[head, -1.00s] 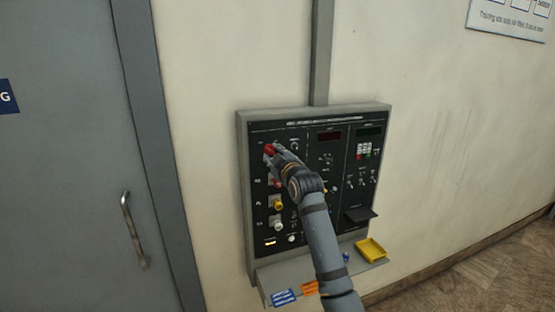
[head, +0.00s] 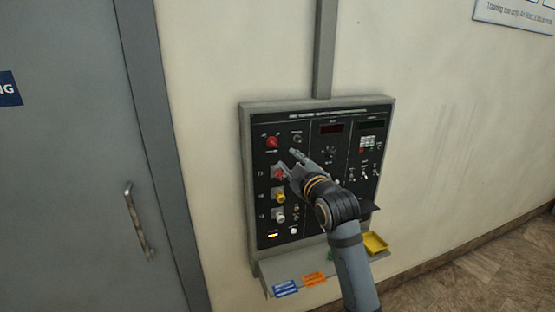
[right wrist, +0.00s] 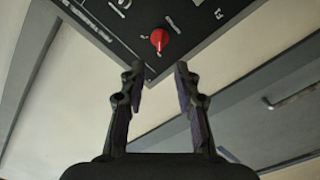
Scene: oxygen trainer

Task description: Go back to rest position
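My right gripper (head: 287,161) is in front of the left part of the black control panel (head: 340,112) on the wall. In the right wrist view its two fingers (right wrist: 160,82) are spread apart with nothing between them, so it is open and empty. A red knob (head: 272,142) at the panel's upper left is clear of the gripper. This knob also shows beyond the fingertips in the right wrist view (right wrist: 160,38). My right arm covers part of the panel's lower middle. My left gripper is in neither view.
A shelf below the panel holds a blue tag (head: 285,288), an orange tag (head: 314,279) and a yellow tray (head: 375,243). Red, yellow and white knobs line the panel's left side. A grey door (head: 70,150) with a handle (head: 137,222) is at the left.

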